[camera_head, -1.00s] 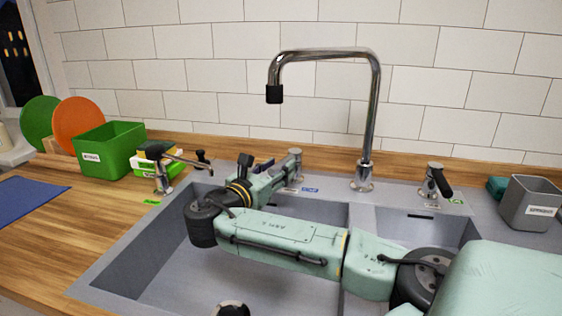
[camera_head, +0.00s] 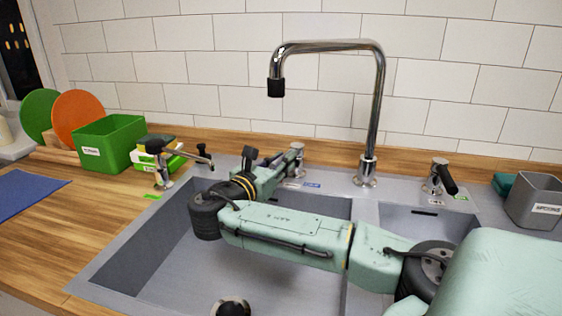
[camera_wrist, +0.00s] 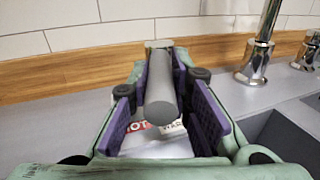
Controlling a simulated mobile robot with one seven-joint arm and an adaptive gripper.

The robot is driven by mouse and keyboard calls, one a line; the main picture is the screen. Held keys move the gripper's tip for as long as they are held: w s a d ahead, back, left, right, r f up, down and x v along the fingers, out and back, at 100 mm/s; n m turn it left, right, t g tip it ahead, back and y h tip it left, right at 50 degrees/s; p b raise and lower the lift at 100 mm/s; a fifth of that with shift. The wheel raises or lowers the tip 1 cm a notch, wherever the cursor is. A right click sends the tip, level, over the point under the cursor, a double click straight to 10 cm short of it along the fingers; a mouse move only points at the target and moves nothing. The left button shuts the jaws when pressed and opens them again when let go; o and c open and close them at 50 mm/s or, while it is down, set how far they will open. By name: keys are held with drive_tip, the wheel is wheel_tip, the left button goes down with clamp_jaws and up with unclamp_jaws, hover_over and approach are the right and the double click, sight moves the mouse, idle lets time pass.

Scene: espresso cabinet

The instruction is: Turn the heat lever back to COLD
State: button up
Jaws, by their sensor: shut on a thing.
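The heat lever is a grey rounded bar (camera_wrist: 160,98) on a metal post (camera_head: 297,158) at the back rim of the sink. In the wrist view it lies between the purple pads of my gripper (camera_wrist: 163,92), which is shut on it. A blue label (camera_head: 312,184) lies by the post; COLD cannot be read.
A tall chrome faucet (camera_head: 367,165) stands right of the lever. A black-handled tap (camera_head: 440,178) is farther right and another tap (camera_head: 160,165) is left. A green bin (camera_head: 110,145) and a grey bin (camera_head: 535,200) flank the sink (camera_head: 165,262). My arm spans the basin.

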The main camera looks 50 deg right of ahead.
clamp_jaws()
drive_tip(key=shift+s, duration=0.1)
drive_tip(key=shift+s+d+f+n+t+b, duration=0.1)
drive_tip(key=shift+s+d+n+t+b, duration=0.15)
drive_tip(key=shift+s+n+t, duration=0.35)
drive_tip(key=shift+s+n+t+y, duration=0.15)
drive_tip(key=shift+n+t+y, duration=0.25)
drive_tip(key=shift+t, duration=0.35)
drive_tip(key=shift+s+n+t+y, duration=0.15)
drive_tip(key=shift+n+t+y, duration=0.15)
drive_tip(key=shift+n+t, duration=0.35)
drive_tip(key=o, duration=0.7)
unclamp_jaws()
